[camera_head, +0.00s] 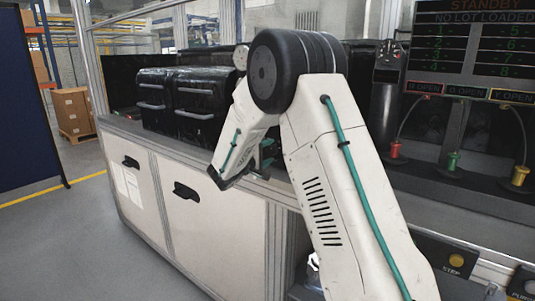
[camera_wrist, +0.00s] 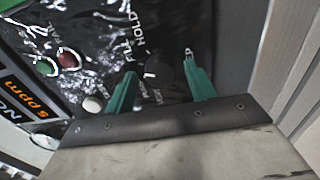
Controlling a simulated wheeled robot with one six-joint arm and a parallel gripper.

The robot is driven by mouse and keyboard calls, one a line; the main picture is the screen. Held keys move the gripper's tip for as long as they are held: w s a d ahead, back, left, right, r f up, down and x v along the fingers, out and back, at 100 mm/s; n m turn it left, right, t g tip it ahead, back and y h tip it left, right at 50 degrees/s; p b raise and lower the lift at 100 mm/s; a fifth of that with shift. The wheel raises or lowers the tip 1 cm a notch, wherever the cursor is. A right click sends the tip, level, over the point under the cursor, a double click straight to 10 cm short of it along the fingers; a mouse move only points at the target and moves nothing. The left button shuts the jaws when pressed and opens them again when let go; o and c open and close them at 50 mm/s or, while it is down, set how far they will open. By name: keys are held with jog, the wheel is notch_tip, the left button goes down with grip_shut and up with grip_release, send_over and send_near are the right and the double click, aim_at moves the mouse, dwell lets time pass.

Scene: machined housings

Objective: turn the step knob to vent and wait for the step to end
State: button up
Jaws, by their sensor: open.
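In the wrist view, a dark step knob (camera_wrist: 156,68) sits on a black panel, with FILL and HOLD printed above it. A small label that seems to read VENT is below it, partly blurred. I cannot tell which label the knob points at. My gripper (camera_wrist: 160,68) is open, its two green fingers on either side of the knob; contact is not clear. In the head view, my gripper (camera_head: 262,156) is partly hidden by my arm, and the knob is not visible. The status screen (camera_head: 470,40) reads STANDBY and NO LOT LOADED.
Red and green lamps (camera_wrist: 56,63), a white button (camera_wrist: 93,104) and a ppm display (camera_wrist: 22,108) lie left of my fingers. Black cases (camera_head: 185,95) stand on the bench. Red, green and yellow fittings (camera_head: 453,162) and a yellow STEP button (camera_head: 456,260) are at right.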

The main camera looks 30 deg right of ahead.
jog(key=c, duration=1)
jog(key=shift+o, duration=0.2)
jog(key=n, duration=0.4)
jog(key=shift+n, duration=0.4)
jog(key=n, duration=0.4)
jog(key=shift+n, duration=0.3)
jog(key=n, duration=0.4)
jog(key=shift+n, duration=2.2)
